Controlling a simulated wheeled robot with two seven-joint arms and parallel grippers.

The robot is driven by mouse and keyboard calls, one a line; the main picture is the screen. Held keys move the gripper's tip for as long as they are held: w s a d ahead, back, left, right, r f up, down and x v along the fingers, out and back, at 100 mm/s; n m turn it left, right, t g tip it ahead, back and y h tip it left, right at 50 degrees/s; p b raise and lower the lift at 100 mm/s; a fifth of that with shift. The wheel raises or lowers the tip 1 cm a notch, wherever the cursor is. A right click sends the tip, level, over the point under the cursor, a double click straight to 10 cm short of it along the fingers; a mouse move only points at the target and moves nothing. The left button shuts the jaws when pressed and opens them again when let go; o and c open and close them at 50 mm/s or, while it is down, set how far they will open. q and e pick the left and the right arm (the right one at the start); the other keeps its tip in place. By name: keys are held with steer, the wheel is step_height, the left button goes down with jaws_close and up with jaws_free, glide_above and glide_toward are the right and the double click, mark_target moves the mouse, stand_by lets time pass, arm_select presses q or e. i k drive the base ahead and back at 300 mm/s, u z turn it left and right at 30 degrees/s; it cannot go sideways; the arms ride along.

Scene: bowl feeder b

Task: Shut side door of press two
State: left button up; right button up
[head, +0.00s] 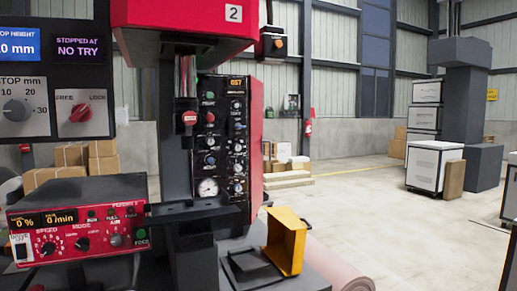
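Press two (182,22) stands in the middle left of the head view, red on top with a white "2" plate (233,13). Its black control panel (222,135) carries several knobs, buttons and a round gauge. A tall red side panel (256,140) runs along the right edge of the control panel. It is seen at a steep angle, and I cannot tell whether it is the side door or whether it is open or shut. Neither of my grippers shows in the head view.
A red feeder control box (82,217) stands at the lower left, below a dark panel with dials (50,105). A yellow open bin (286,241) sits at the press's lower right. Cardboard boxes (70,160) stand behind. Floor on the right (400,225) is clear.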

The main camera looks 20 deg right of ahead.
mark_target(256, 141)
steer(key=z, duration=0.35)
steer(key=k, duration=0.9)
steer(key=z, duration=1.5)
steer(key=i, duration=2.75)
steer(key=u, duration=1.75)
steer(key=i, duration=0.95)
steer(key=u, duration=0.95)
